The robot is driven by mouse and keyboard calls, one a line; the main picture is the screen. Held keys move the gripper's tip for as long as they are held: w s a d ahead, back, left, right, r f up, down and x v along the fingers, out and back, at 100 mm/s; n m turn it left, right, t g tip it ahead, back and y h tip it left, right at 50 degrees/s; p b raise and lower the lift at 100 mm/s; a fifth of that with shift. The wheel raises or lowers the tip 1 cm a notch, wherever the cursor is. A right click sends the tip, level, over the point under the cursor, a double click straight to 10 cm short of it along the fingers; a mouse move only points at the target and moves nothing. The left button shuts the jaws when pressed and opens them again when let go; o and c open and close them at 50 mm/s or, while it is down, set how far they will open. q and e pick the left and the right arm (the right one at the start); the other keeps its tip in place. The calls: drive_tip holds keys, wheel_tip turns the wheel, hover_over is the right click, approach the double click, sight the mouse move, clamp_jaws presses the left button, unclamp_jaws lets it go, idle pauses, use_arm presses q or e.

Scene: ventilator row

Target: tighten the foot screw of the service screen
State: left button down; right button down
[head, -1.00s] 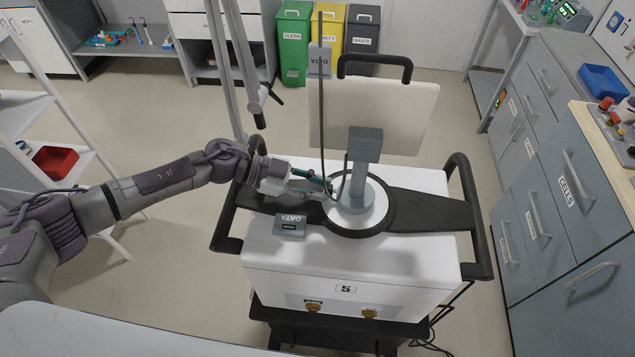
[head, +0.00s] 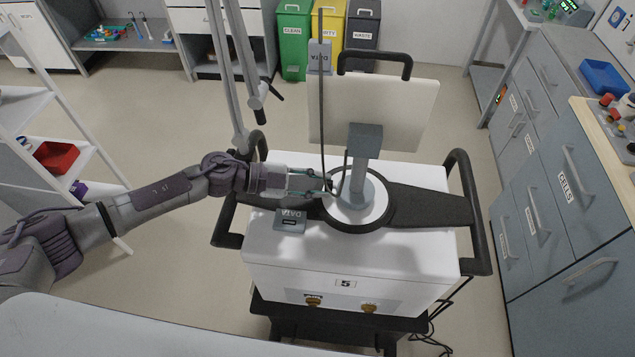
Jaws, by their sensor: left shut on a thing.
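The service screen (head: 375,112) is a pale panel with a black top handle, on a grey post that rises from a round white foot (head: 370,211) with a dark rim. The foot stands on top of a white cart. My left gripper (head: 327,186) reaches in from the left, low at the left side of the foot. Its green-edged fingers are closed at the foot screw, which is small and mostly hidden between the fingertips. My right gripper is out of view.
A thin dark cable (head: 322,100) runs down close by my left fingertips. Black side handles (head: 466,205) flank the cart. Grey drawers (head: 560,180) stand at right.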

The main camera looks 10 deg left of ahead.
use_arm(q)
drive_tip(key=c, duration=0.9)
unclamp_jaws()
